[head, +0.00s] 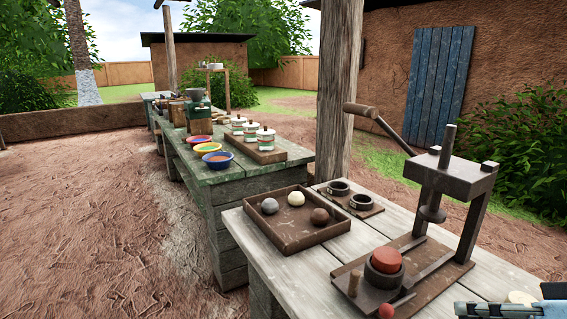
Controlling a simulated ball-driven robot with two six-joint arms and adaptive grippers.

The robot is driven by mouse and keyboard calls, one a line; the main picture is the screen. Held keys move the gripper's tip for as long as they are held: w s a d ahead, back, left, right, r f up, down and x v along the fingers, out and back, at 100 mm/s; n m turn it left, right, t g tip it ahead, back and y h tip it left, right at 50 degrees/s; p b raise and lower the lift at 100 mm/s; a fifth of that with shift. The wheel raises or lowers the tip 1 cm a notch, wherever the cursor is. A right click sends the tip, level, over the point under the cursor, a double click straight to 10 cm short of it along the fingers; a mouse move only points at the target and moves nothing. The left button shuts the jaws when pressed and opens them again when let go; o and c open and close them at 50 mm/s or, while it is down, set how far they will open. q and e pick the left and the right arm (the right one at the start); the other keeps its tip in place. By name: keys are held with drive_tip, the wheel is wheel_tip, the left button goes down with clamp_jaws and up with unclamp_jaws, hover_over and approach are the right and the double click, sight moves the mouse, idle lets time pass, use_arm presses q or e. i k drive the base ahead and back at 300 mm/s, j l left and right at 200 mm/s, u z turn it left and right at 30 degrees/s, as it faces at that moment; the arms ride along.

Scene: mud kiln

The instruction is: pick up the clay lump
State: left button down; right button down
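Several lumps that look like clay are on the near table. A grey ball (269,206), a cream ball (296,198) and a brown ball (320,216) lie apart in a brown wooden tray (298,240). An orange-red lump (386,260) sits in the mouth of a dark round mould (383,275) by the press. A small red ball (387,311) shows at the bottom edge. I cannot tell which is the task's lump. Part of my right gripper (480,310) shows at the bottom right corner, apart from all of them; its fingertips are unclear. My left gripper is out of view.
A lever press (448,180) stands right of the mould. Two dark rings (351,194) lie on a board behind the tray. A wooden post (338,95) rises behind. A farther table holds coloured bowls (217,158) and lidded jars (265,138). Bare ground is left.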

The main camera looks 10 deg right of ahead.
sight(386, 260)
drive_tip(key=k+j, duration=0.45)
drive_tip(key=j, duration=0.15)
drive_tip(key=k+j, duration=0.45)
drive_tip(key=j, duration=0.15)
